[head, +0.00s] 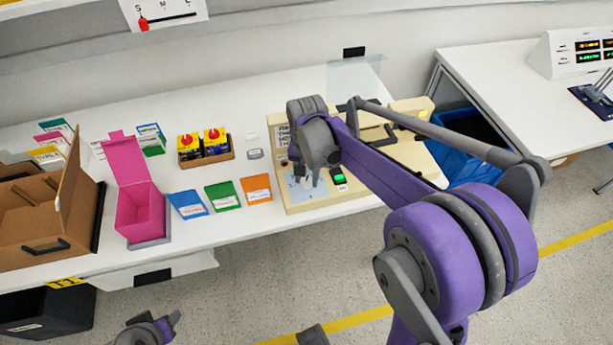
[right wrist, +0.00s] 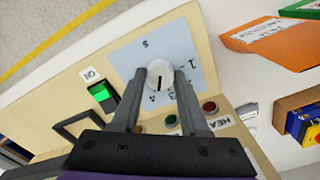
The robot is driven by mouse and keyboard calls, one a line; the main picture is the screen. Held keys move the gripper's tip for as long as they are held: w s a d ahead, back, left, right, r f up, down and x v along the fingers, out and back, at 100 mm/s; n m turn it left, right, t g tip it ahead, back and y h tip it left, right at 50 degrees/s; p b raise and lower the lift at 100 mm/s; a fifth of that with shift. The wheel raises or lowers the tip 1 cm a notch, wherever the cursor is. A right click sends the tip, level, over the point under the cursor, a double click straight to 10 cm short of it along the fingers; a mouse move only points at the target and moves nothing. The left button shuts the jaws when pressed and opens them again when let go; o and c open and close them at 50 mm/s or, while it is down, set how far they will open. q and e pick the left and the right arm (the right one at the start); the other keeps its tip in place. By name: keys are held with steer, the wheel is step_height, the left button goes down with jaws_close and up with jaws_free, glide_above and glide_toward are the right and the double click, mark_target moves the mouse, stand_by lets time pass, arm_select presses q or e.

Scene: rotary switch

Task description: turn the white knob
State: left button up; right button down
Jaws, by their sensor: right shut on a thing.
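The white knob (right wrist: 160,74) shows in the right wrist view on a light blue dial plate (right wrist: 140,48) with numbers around it. A dark pointer line runs down its face, toward the lower part of that picture. My right gripper (right wrist: 158,79) has one finger on each side of the knob and is shut on it. In the head view my right gripper (head: 306,180) reaches down to the dial plate (head: 300,190) and hides the knob. Part of my left gripper (head: 160,326) shows at the bottom edge, away from the table; its opening is unclear.
The beige panel (head: 380,178) carries a lit green switch (head: 338,176) beside the dial, and red and green buttons (right wrist: 209,107). Coloured packets (head: 222,196), a pink box (head: 140,212) and a cardboard box (head: 45,235) stand to the left. A blue bin (head: 455,160) stands right.

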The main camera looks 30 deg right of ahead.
mark_target(307, 180)
steer(key=shift+m, duration=0.8)
steer(key=shift+c, duration=2.1)
jaws_free()
step_height(307, 180, up, 11)
steer(key=shift+p, duration=0.4)
steer(key=shift+f, duration=0.1)
steer(key=s+a+f+n+t+p, duration=0.1)
steer(key=s+a+n, duration=0.1)
steer(key=s, duration=0.3)
steer(key=s+a+f+n+t+p, duration=0.1)
steer(key=s+a+f+n+t, duration=0.1)
steer(key=s+n, duration=0.3)
steer(key=s+a+f+n+t+p, duration=0.1)
steer(key=s+a+f+n+t, duration=0.1)
steer(key=s, duration=0.4)
steer(key=shift+s+a+f+n, duration=0.3)
steer(key=shift+a+n, duration=0.25)
steer(key=shift+n, duration=0.15)
